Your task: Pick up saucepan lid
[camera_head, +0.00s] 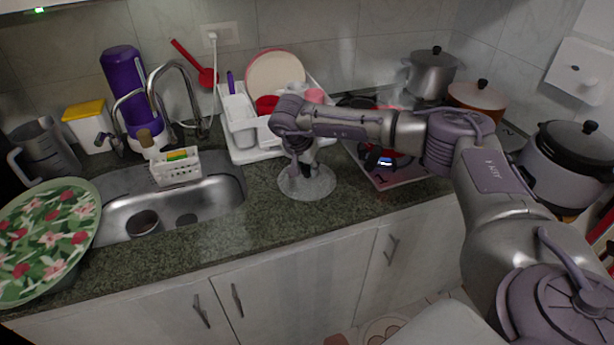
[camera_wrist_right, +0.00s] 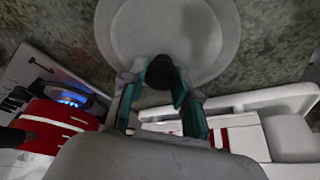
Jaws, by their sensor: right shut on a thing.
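The saucepan lid (camera_head: 316,187) is a round, pale disc at the granite counter between the sink and the stove. Its dark knob is under my right gripper (camera_head: 300,166), which points down at it from above. In the right wrist view the lid (camera_wrist_right: 195,30) fills the upper middle, and its black knob (camera_wrist_right: 160,72) sits between the two fingers of my right gripper (camera_wrist_right: 160,88). The fingers are shut on the knob. Whether the lid rests on the counter or is slightly raised I cannot tell. My left gripper does not show.
A white dish rack (camera_head: 243,131) stands just behind the lid. The steel sink (camera_head: 215,203) is to the left, with a floral plate (camera_head: 40,240) beyond it. A lit blue burner (camera_head: 385,162) is close on the right. Several pots stand at the back right.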

